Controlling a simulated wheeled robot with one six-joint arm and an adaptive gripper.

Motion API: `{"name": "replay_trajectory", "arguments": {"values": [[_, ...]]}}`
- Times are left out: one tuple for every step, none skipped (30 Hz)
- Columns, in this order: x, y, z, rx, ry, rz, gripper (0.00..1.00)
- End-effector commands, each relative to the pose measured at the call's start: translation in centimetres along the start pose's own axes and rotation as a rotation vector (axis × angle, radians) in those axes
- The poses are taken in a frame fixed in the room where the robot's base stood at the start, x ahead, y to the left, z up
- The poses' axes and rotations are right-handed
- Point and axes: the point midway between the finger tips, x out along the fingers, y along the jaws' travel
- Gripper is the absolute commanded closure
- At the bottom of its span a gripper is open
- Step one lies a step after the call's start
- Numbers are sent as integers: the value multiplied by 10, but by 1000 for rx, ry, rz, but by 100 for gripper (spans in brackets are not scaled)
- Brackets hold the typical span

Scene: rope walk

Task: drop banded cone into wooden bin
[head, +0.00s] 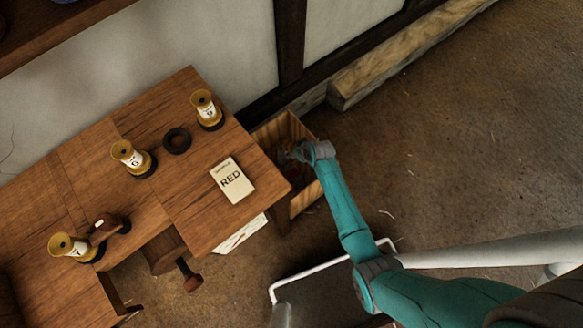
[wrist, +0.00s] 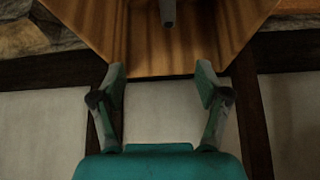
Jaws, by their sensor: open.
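The wooden bin (head: 304,200) stands on the floor against the table's right end, open at the top. My gripper (head: 291,154) is over its opening in the head view. In the wrist view my gripper (wrist: 161,74) has its two fingers spread with nothing between them, and the bin's plank walls (wrist: 88,22) fill the top. A narrow grey tip (wrist: 168,12) shows there, apart from the fingers; I cannot tell whether it belongs to the banded cone. No banded cone can be made out for certain; much of the bin's inside is dark or behind my gripper.
The wooden table (head: 190,215) holds several numbered yellow spools, a dark ring (head: 177,140) and a card reading RED (head: 232,181). A timber beam (head: 400,55) lies along the wall. The floor at right (head: 480,150) is open.

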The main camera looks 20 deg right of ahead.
Motion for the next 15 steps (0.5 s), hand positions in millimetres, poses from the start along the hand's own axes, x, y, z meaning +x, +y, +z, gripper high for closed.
{"name": "replay_trajectory", "arguments": {"values": [[-9,0,1,0,2,1,25],[-14,0,0,0,2,1,25],[-21,0,0,0,2,1,25],[-26,0,0,0,2,1,25],[-31,0,1,0,1,0,25],[-38,0,0,0,3,1,25],[-43,0,0,1,2,1,25],[-48,0,1,1,1,1,25],[-55,0,0,1,2,1,25],[-59,0,0,1,1,1,25],[-64,0,0,1,2,1,25],[-69,0,0,1,1,1,25],[-73,0,0,1,1,1,25],[-76,0,0,1,1,1,25],[-80,0,0,0,2,1,25]]}}
